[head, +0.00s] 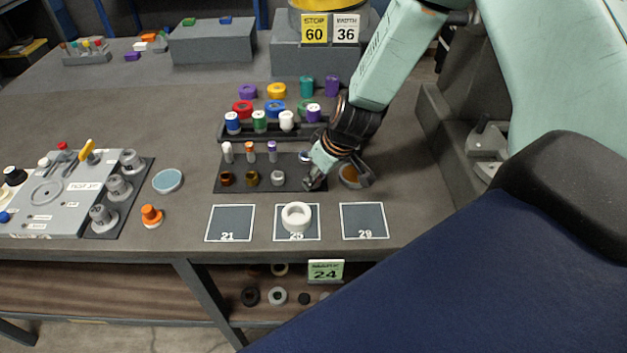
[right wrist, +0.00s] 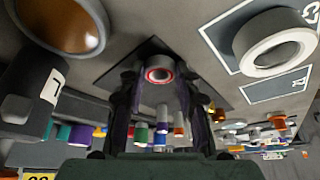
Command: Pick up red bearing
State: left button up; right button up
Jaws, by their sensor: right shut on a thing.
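The red bearing (right wrist: 159,74), a small grey ring with a red band around its bore, shows in the right wrist view between my fingertips. My right gripper (right wrist: 158,85) is shut on it, one finger on each side. In the head view my right gripper (head: 314,182) reaches down to the right end of the dark mat (head: 240,187) and hides the bearing. I cannot tell whether the bearing touches the mat. My left gripper is not in view.
Small bushings and pegs stand on the mat left of my gripper. A brown-topped round part (head: 354,174) stands close on its right. A rack (head: 228,130) of coloured rolls is behind. A white ring (head: 296,217) sits on the pad marked 25; pads 21 (head: 230,222) and 29 (head: 364,220) are bare.

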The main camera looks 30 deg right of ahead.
grip_shut()
jog(key=shift+r, duration=0.1)
